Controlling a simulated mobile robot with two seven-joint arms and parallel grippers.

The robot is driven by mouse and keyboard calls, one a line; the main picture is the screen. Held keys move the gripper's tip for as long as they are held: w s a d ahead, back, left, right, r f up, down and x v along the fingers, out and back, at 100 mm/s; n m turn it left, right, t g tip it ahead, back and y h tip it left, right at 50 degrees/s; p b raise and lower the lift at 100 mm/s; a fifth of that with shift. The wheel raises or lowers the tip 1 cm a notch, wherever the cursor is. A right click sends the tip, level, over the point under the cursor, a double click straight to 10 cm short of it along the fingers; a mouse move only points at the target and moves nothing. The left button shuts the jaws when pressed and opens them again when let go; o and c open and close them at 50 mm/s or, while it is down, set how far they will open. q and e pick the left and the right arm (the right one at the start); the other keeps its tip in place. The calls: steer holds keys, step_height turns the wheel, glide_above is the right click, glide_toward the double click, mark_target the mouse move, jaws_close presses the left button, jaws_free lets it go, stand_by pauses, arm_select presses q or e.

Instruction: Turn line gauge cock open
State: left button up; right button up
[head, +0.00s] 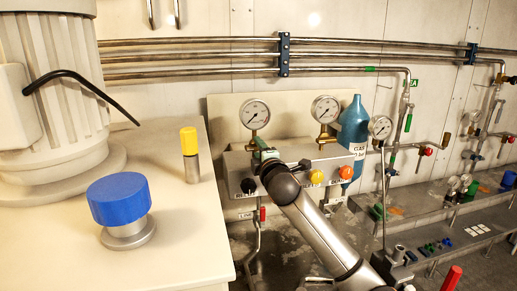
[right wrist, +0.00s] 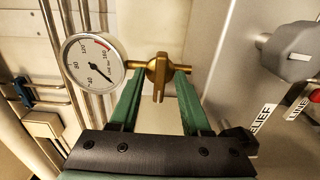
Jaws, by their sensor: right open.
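A brass cock (right wrist: 158,72) with a flat lever sits beside a round white-faced gauge (right wrist: 95,62) in the right wrist view. The lever points toward the camera, between the fingers. My right gripper (right wrist: 160,76) is open, with one green finger on each side of the brass cock. I cannot tell whether either finger touches it. In the head view my right gripper (head: 262,150) is at the left part of the grey valve panel (head: 232,165), just below the left gauge (head: 254,113). It hides the cock there. My left gripper is not in view.
A grey knob (right wrist: 288,52) stands near RELIEF and LINE labels in the right wrist view. Yellow (head: 316,176) and orange (head: 346,172) knobs are on the panel right of my gripper. A blue cylinder (head: 354,127) stands behind. A blue-capped part (head: 118,199) is on the left counter.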

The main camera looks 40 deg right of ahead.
steer(key=shift+w, duration=0.1)
steer(key=shift+c, duration=0.2)
jaws_close()
stand_by(0.5)
